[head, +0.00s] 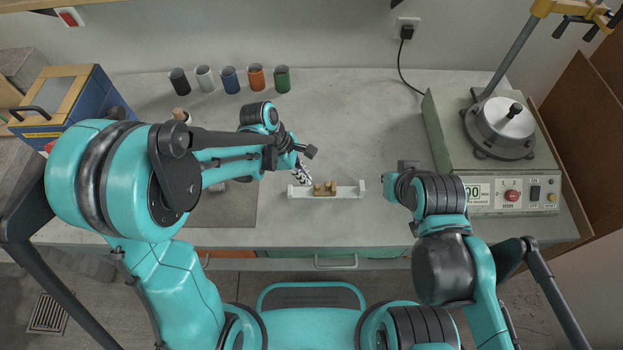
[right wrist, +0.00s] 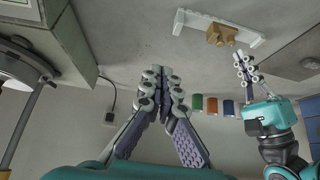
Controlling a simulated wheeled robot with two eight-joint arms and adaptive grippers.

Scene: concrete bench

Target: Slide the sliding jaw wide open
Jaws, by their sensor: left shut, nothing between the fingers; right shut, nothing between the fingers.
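A white rail (head: 352,192) with a raised stop at each end lies on the bench, left to right. Brass jaw blocks (head: 325,188) stand close together near its middle; which one slides I cannot tell. The rail (right wrist: 195,22) and jaws (right wrist: 221,34) also show at the top of the right wrist view. My left gripper (head: 304,181) is shut and empty, its tips just left of the jaws; contact is unclear. It also shows in the right wrist view (right wrist: 241,57). My right gripper (right wrist: 162,80) is shut and empty, well apart from the rail.
Several coloured cups (head: 231,80) stand in a row at the back. A blue toolbox (head: 70,105) is at the left, and a machine with a control panel (head: 495,140) at the right. A grey mat (head: 232,207) lies left of the rail. The bench behind the rail is clear.

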